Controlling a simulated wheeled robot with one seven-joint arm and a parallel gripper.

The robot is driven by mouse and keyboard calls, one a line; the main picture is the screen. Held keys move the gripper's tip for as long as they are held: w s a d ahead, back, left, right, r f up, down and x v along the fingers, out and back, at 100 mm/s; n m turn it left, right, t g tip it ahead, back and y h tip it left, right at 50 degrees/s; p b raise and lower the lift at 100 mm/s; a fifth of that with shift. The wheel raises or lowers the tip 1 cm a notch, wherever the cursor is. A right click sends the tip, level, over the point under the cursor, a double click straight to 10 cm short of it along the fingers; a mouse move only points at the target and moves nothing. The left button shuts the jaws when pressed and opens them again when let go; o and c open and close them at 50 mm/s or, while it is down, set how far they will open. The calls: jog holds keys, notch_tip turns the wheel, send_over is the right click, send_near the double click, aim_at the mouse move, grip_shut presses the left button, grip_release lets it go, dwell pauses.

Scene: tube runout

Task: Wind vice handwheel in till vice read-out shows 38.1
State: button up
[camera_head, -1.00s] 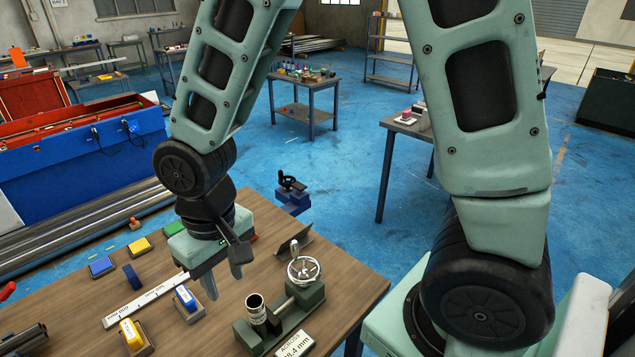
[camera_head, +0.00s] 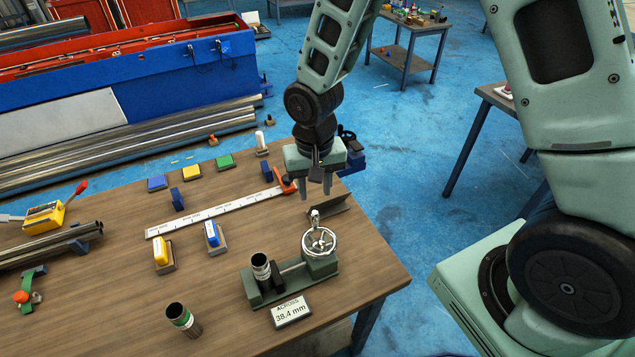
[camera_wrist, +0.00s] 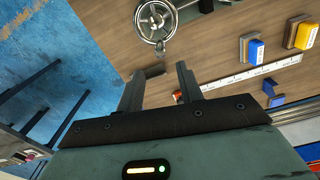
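The green vice (camera_head: 264,286) stands near the table's front right, with a dark tube (camera_head: 261,268) upright in it. Its chrome handwheel (camera_head: 319,241) is at the right end, with a crank knob (camera_head: 314,215) at the rim's far side. The read-out plate (camera_head: 291,311) in front of the vice shows "ACROSS 38.4 mm". My gripper (camera_head: 317,190) is above and behind the handwheel, apart from it, pointing down. In the wrist view my gripper (camera_wrist: 158,80) has its two fingers spread with nothing between them. The handwheel (camera_wrist: 157,20) shows beyond the fingertips.
A second tube (camera_head: 183,320) with a green band stands left of the vice. A white ruler (camera_head: 215,211) lies behind, with yellow and blue blocks (camera_head: 163,252) in front of it. A dark angled piece (camera_head: 330,212) lies behind the handwheel. The right table edge is close.

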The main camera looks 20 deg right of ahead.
aim_at(315, 213)
notch_tip(315, 213, down, 9)
jog(key=b, duration=0.6)
jog(key=shift+r, duration=0.35)
jog(key=shift+c, duration=0.4)
grip_shut()
